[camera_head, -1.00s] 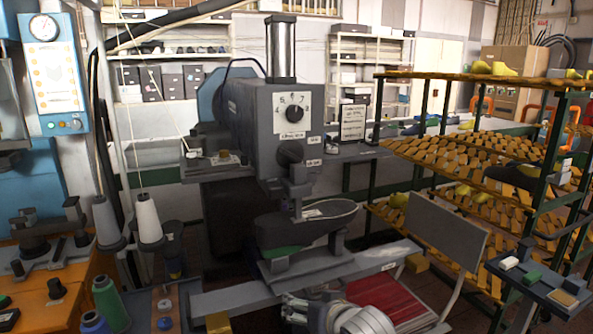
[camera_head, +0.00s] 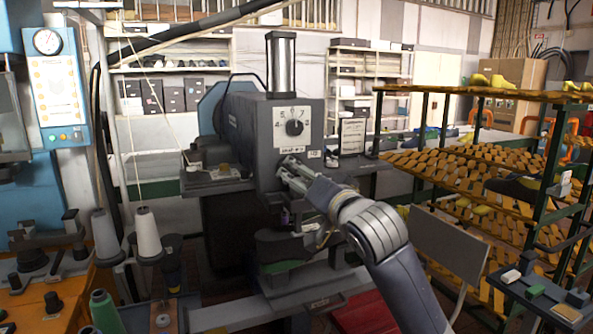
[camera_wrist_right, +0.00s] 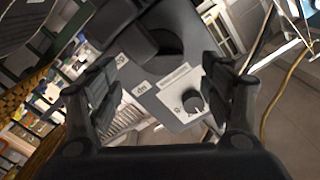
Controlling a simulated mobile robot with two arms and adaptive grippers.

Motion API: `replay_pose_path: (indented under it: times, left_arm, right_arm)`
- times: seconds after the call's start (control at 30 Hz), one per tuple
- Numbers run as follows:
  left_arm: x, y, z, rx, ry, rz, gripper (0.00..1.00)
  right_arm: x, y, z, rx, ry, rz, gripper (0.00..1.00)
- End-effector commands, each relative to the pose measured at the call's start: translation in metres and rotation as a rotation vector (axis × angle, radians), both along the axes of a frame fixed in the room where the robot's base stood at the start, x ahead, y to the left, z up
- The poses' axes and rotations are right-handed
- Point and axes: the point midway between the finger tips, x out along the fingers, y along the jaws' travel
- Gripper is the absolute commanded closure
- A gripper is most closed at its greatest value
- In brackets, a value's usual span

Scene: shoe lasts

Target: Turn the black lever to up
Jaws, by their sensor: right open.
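The grey machine (camera_head: 258,130) stands in the middle of the head view, with a selector knob (camera_head: 294,127) on its front. In the head view my right gripper covers the lever area below this knob. The black lever (camera_wrist_right: 140,35) appears to be the dark part at the top of the right wrist view, near a label reading "up" (camera_wrist_right: 141,88). My right gripper (camera_head: 286,172) is open in front of the machine face. Its fingers stand apart on either side of the labelled panel in the wrist view, with nothing between them held. My left gripper is not in view.
A rack of shoe lasts (camera_head: 450,165) stands at the right, with a small tray (camera_head: 540,290) in front of it. Thread spools (camera_head: 148,233) and an orange bench (camera_head: 50,300) are at the left. A grey panel (camera_head: 448,245) stands right of my arm.

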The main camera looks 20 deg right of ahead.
Motion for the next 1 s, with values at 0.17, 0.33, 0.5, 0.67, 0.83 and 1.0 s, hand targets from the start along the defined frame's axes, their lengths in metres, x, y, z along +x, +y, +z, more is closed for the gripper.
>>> replay_pose_path:
  times: [0.17,0.33,0.5,0.67,0.83,1.0]
  left_arm:
    - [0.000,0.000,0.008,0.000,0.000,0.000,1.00]
    - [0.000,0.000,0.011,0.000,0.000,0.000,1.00]
    - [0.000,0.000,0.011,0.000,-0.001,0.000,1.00]
    - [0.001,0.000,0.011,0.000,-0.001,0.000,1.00]
    - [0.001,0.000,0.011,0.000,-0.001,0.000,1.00]
    - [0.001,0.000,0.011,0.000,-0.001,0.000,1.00]
  right_arm:
    - [0.029,0.000,0.001,0.000,0.001,-0.002,0.27]
    - [0.046,0.000,0.001,0.000,0.001,-0.001,0.27]
    - [0.052,0.000,0.000,0.000,0.001,-0.001,0.27]
    - [0.052,0.000,0.000,-0.001,0.000,0.000,0.27]
    - [0.052,0.000,0.000,-0.001,0.000,0.000,0.45]
    - [0.052,0.000,0.000,-0.001,-0.001,-0.001,0.71]
